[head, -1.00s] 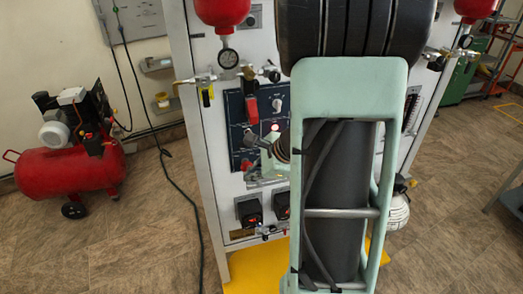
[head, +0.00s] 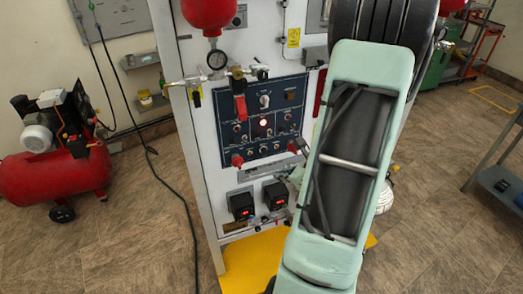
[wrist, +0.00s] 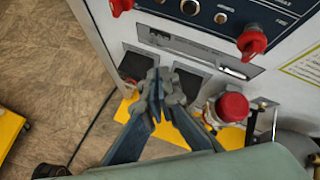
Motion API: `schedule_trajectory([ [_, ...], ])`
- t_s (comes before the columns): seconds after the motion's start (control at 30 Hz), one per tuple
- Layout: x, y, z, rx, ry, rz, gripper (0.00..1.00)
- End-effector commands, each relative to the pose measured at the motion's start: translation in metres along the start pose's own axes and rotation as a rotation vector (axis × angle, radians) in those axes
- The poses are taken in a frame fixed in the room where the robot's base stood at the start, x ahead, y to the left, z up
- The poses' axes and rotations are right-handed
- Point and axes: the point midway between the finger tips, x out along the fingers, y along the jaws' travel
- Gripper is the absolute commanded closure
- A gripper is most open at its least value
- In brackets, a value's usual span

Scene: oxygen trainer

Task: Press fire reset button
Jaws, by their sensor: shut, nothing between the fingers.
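The dark blue control panel (head: 265,118) is on the front of the white cabinet, with switches, a lit pinkish button (head: 263,123) and red switch parts at its lower corners. I cannot tell which control is the fire reset button. In the wrist view the panel's lower edge (wrist: 215,15) shows at the top, with lettering that seems to read FIRE near the right red part (wrist: 251,42). My gripper (wrist: 156,92) is shut and empty, below the panel and over the area of the two black boxes. My arm mostly hides it in the head view.
A red knob (wrist: 232,107) is right of my gripper. A red handle (head: 239,105) hangs before the panel's upper left. A red compressor (head: 55,175) stands left on open floor.

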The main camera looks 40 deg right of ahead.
Motion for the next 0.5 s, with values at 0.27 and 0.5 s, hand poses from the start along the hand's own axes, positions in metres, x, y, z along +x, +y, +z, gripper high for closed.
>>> schedule_trajectory([
  [0.27,0.0002,0.0001,-0.0001,0.0,0.0,0.0,1.0],
  [0.5,0.0078,-0.0065,0.0064,-0.003,0.001,0.001,1.0],
])
